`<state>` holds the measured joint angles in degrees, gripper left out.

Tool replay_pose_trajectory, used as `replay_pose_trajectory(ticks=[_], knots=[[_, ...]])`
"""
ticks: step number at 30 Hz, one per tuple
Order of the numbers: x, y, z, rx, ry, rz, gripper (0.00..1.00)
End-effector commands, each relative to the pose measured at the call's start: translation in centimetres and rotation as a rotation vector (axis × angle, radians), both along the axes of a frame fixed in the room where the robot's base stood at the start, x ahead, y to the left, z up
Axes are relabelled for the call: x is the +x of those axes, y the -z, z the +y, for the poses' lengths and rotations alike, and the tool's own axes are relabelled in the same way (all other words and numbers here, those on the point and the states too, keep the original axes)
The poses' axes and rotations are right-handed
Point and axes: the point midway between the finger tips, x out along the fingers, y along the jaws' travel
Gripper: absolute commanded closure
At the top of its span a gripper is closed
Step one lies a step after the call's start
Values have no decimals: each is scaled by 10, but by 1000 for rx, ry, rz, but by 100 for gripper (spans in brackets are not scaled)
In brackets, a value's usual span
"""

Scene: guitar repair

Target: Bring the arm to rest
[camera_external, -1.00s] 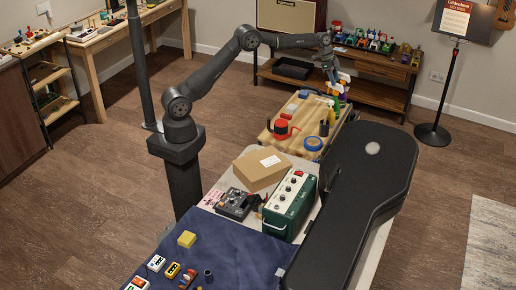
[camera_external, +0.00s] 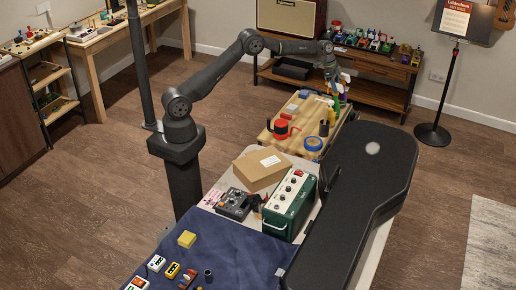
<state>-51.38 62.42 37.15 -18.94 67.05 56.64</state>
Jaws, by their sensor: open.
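My gripper (camera_external: 335,86) hangs at the end of the outstretched arm, over the far end of the workbench. It points down beside the spray bottles (camera_external: 339,92) at the back of the wooden board (camera_external: 312,108). It is small in the picture and partly merges with the bottles, but the jaws look open with nothing held. I cannot tell whether it touches a bottle.
The board carries a red round item (camera_external: 281,128) and a blue tape roll (camera_external: 314,143). A cardboard box (camera_external: 262,168), a green amplifier (camera_external: 291,205) and a black guitar case (camera_external: 362,190) fill the bench nearer the camera. A blue cloth (camera_external: 225,255) lies at the front.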

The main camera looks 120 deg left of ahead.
Motion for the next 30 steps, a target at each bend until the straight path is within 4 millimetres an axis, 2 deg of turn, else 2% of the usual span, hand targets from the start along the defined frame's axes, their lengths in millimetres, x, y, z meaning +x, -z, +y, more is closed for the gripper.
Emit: replay_pose_trajectory(ticks=[1, 3, 21, 30], knots=[[1, -2, 1, 3, 0, -3, 57], [1, -21, 1, 7, 0, -5, 57], [1, -140, 1, 3, 1, -3, 57], [1, -182, 1, 3, 1, -2, 57]])
